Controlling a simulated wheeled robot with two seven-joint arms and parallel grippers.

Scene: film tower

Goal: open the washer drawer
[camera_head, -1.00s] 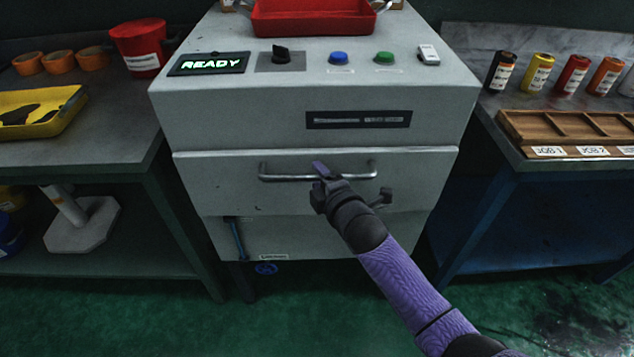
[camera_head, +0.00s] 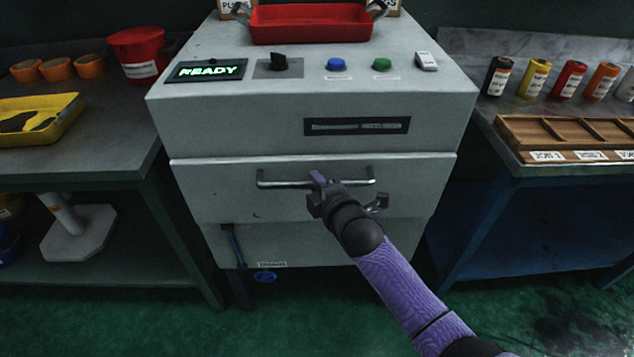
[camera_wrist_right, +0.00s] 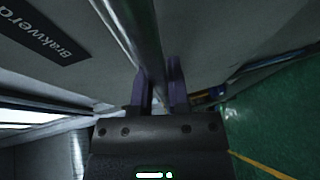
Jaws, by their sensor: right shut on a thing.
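The washer is a grey machine, and its drawer (camera_head: 235,202) has a metal bar handle (camera_head: 282,184) across its front. My right gripper (camera_head: 318,180) is at the middle of the handle, with its purple fingers around the bar. In the right wrist view the two purple fingers (camera_wrist_right: 160,88) are on either side of the metal bar (camera_wrist_right: 143,35), shut on it. The drawer front stands slightly proud of the panel above, with a thin dark seam at its top; I cannot tell how far it is out. My left gripper is not in view.
A red tray (camera_head: 310,24) sits on the washer top behind a READY display (camera_head: 207,71), knob and buttons. A bench with a yellow tray (camera_head: 40,118) stands left. A blue bench with bottles and a wooden rack (camera_head: 570,135) stands right. Green floor is clear in front.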

